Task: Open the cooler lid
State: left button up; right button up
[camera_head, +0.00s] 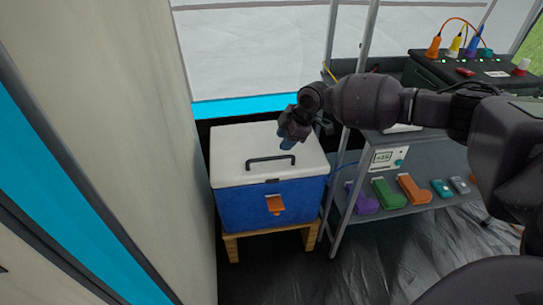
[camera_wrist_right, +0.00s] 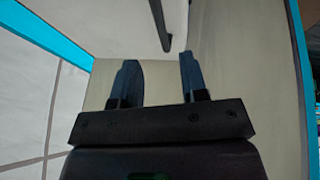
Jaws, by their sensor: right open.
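The cooler (camera_head: 245,207) has a blue body and a closed white lid (camera_head: 235,145). A black bar handle (camera_head: 271,160) lies across the lid, and an orange fitting (camera_head: 275,204) is on the front. My right gripper (camera_head: 287,143) is above the right rear part of the lid, apart from the handle, pointing down. In the right wrist view its two fingers (camera_wrist_right: 157,77) are spread with nothing between them. A dark bar, which looks like the handle (camera_wrist_right: 160,25), shows beyond them at the top. My left gripper is out of view.
The cooler stands on a low wooden stand (camera_head: 270,233). A grey metal shelf (camera_head: 425,212) with coloured inhalers and small devices is close on its right. A pale tent wall (camera_head: 130,120) is close on its left. Dark floor (camera_head: 300,285) is clear in front.

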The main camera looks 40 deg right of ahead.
aim_at(272, 158)
jog(key=b+x, duration=0.1)
jog(key=x, duration=0.5)
jog(key=shift+f+b, duration=0.4)
jog(key=shift+x, duration=0.8)
jog(key=shift+w+r, duration=0.1)
jog(key=shift+w, duration=0.05)
grip_shut()
